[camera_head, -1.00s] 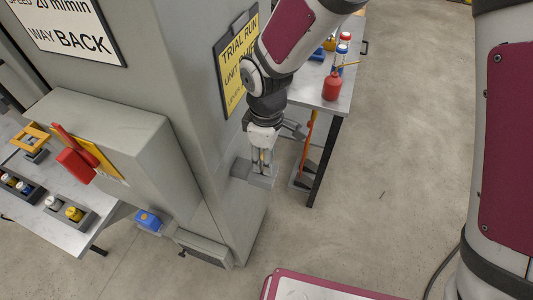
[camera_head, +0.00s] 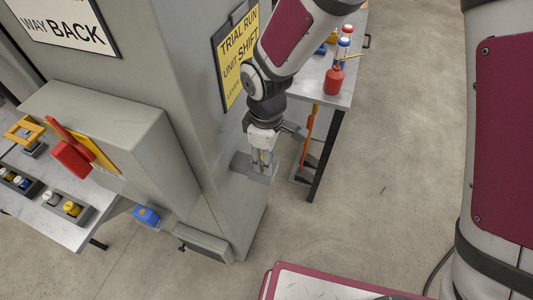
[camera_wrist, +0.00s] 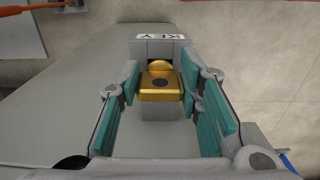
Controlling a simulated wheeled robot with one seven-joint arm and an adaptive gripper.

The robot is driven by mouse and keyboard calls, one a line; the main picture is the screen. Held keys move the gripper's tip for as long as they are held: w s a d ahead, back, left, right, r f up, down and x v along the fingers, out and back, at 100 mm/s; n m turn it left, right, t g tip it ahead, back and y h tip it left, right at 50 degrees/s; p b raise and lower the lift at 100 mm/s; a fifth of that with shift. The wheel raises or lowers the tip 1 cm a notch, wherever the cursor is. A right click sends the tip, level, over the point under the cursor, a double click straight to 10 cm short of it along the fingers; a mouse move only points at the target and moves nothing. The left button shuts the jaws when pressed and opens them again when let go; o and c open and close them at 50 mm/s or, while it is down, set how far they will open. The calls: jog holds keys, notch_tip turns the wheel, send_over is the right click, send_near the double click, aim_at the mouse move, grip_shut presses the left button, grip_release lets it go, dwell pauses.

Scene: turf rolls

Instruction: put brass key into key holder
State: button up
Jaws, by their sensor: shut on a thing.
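The brass key (camera_wrist: 160,93) is a gold block with a dark round spot, between the teal pads of my gripper (camera_wrist: 160,82) in the wrist view. My gripper is shut on it. The grey key holder (camera_wrist: 159,47), with a white KEY label, lies just beyond and under the key. In the head view my gripper (camera_head: 263,163) points down at the holder (camera_head: 240,161) on the side of the grey cabinet. The fingers and holder overlap there, and the key is mostly hidden. I cannot tell whether its lower end is inside the holder.
The grey cabinet (camera_head: 165,75) stands close left of my gripper, with a yellow sign (camera_head: 238,57) above. A table (camera_head: 328,88) with a red bottle (camera_head: 333,83) is behind to the right. A red lever (camera_head: 72,157) and a blue block (camera_head: 146,216) are left. Floor is open at right.

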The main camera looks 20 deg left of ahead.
jog(key=shift+f, duration=0.15)
jog(key=o, duration=1.3)
jog(key=shift+c, duration=0.2)
notch_tip(320, 180, up, 12)
